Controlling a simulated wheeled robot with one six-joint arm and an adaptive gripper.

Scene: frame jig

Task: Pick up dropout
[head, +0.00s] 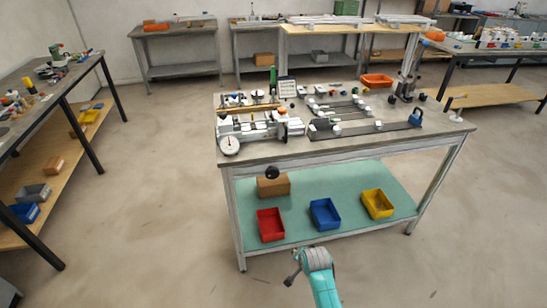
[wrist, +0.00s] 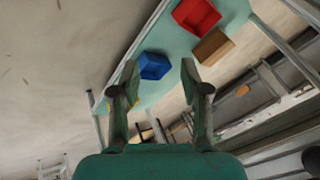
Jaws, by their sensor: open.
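I cannot make out which part is the dropout. Several small metal parts and fixtures lie on the grey workbench (head: 300,158), too small to tell apart. My gripper (head: 296,264) is in front of the bench's near edge, low beside the lower shelf. In the wrist view my gripper (wrist: 159,66) is open, with nothing between its fingers. Beyond the fingers are a blue bin (wrist: 153,66), a red bin (wrist: 196,15) and a brown box (wrist: 213,47).
The bench top holds a dial gauge (head: 230,146), a dark flat rail (head: 360,130) and an orange bin (head: 376,80). The green lower shelf (head: 345,180) carries red, blue and yellow bins. Another bench (head: 60,85) stands left. Open floor lies between.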

